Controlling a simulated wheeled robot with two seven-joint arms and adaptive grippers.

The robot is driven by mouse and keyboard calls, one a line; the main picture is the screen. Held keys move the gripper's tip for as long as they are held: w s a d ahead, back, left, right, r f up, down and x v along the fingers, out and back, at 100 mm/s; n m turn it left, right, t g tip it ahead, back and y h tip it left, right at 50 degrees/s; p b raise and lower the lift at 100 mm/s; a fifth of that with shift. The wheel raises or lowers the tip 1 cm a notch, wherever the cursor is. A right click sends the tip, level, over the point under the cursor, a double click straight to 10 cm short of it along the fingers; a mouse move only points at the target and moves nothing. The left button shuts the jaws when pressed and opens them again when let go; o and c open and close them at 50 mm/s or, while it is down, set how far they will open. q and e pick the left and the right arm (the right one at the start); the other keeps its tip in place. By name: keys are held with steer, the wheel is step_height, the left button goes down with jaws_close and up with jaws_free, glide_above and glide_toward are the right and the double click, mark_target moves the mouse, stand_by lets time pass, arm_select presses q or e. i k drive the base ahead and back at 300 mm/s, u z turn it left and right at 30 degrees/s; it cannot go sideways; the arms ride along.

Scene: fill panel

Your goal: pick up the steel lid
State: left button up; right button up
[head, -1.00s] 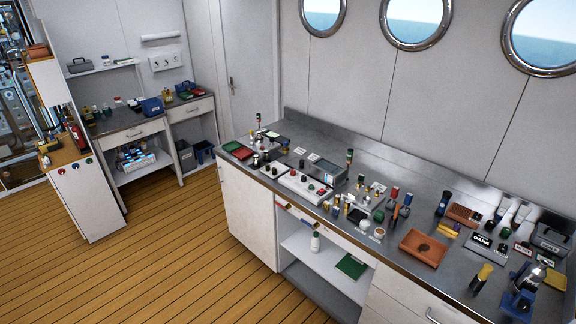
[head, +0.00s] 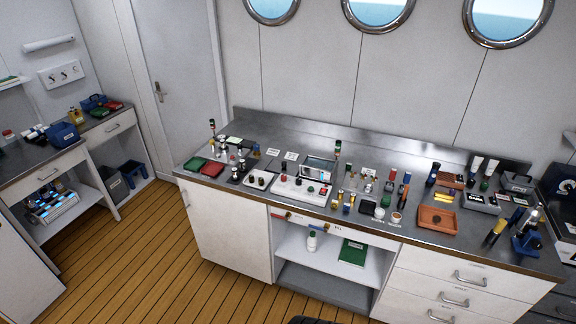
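I cannot pick out a steel lid for certain; the small items on the steel counter (head: 300,146) are too small to tell. A small round pale-rimmed pot (head: 396,218) stands near the counter's front edge, left of an orange-brown tray (head: 438,219). A white panel (head: 296,189) with dark and red knobs lies left of the pot. Small metallic and brass-coloured pieces stand between the panel and the pot. Neither of my grippers is in view.
Green and red trays (head: 211,168) lie at the counter's left end. A blue microscope-like device (head: 527,236) stands at the right end. Below are an open shelf with a white bottle (head: 312,241) and drawers (head: 459,279).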

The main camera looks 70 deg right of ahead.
mark_target(276, 166)
steer(key=z, duration=0.75)
steer(key=i, duration=0.95)
steer(key=z, duration=1)
